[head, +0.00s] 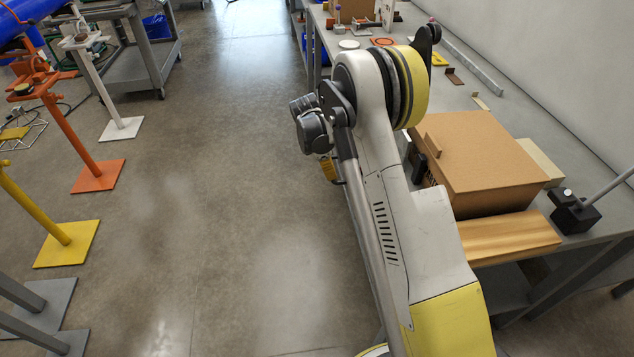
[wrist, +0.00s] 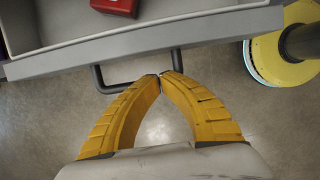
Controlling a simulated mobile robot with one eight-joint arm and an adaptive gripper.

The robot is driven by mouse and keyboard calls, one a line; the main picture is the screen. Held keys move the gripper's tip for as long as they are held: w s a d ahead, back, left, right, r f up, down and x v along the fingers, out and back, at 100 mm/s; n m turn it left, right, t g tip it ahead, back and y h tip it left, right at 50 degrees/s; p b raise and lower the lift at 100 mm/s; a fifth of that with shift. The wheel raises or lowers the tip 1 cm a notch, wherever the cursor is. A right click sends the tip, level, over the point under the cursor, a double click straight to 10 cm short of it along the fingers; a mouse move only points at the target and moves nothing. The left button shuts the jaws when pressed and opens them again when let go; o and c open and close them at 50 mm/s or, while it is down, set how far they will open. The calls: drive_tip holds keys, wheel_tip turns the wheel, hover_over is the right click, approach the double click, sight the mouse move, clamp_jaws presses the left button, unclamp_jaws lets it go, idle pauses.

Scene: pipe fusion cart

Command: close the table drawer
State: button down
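The drawer (wrist: 150,45) shows at the top of the wrist view as a light grey tray with a grey front wall. Its inside is visible, so it stands open. A dark bar handle (wrist: 118,88) sticks out from the front wall. My gripper (wrist: 161,76) has its yellow fingers brought together at the tips, over the right part of the handle. I cannot tell if the tips touch the bar. In the head view a bit of a yellow finger (head: 327,168) shows beside my arm, which hides the drawer. The table (head: 470,98) stands on the right.
A red object (wrist: 115,6) lies inside the drawer. A cardboard box (head: 478,165), a wooden board (head: 508,237) and a black stand (head: 575,212) are on the table. Orange (head: 97,176) and yellow (head: 67,244) floor stands are at the left. The floor between is clear.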

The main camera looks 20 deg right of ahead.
sight(350, 166)
drive_tip(key=d, duration=0.7)
drive_tip(key=shift+s+f, duration=0.2)
drive_tip(key=shift+s, duration=0.15)
drive_tip(key=shift+a, duration=0.1)
